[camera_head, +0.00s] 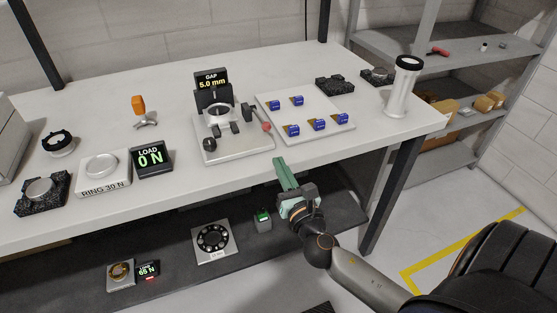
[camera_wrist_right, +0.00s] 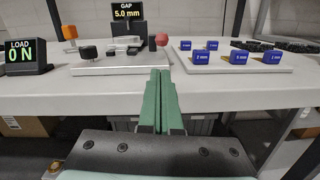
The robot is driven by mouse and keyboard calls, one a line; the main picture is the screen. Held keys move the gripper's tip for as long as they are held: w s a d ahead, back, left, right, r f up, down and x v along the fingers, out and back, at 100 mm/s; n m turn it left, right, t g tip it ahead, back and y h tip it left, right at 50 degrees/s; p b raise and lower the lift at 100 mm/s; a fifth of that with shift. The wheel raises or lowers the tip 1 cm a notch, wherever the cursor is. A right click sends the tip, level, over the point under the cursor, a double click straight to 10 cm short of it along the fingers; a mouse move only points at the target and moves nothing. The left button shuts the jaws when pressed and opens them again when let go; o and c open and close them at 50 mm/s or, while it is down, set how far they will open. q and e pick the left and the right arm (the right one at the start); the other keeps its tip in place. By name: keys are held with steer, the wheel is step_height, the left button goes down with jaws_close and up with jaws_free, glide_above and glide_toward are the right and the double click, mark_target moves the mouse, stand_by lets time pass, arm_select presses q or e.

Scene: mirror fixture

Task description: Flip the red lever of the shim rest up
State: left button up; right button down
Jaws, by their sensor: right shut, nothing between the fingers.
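The shim rest is a metal plate (camera_head: 235,152) with a round mirror mount, small black knobs and a black display (camera_head: 211,80) reading "GAP 5.0 mm". Its red-balled lever (camera_head: 266,127) is at the plate's right side, slanting down toward the table's front edge. The red ball also shows in the right wrist view (camera_wrist_right: 162,39), just above and beyond my fingertips. My right gripper (camera_head: 281,162) is shut and empty, its green fingers together at the table's front edge. A gap separates the fingertips (camera_wrist_right: 160,72) from the ball. My left gripper is not in view.
A pale tray (camera_head: 340,135) with several blue labelled blocks lies right of the rest. A "LOAD 0 N" display (camera_head: 152,158), a "RING 30 N" block (camera_head: 103,175) and an orange-handled tool (camera_head: 139,108) stand to the left. A white cylinder (camera_head: 402,90) stands at the right end.

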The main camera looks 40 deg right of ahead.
mark_target(269, 152)
steer(key=x, duration=0.7)
steer(key=shift+p, duration=0.3)
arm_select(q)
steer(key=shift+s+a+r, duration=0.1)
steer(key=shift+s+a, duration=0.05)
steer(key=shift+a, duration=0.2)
arm_select(e)
steer(key=shift+w+d, duration=0.15)
steer(key=shift+w, duration=0.5)
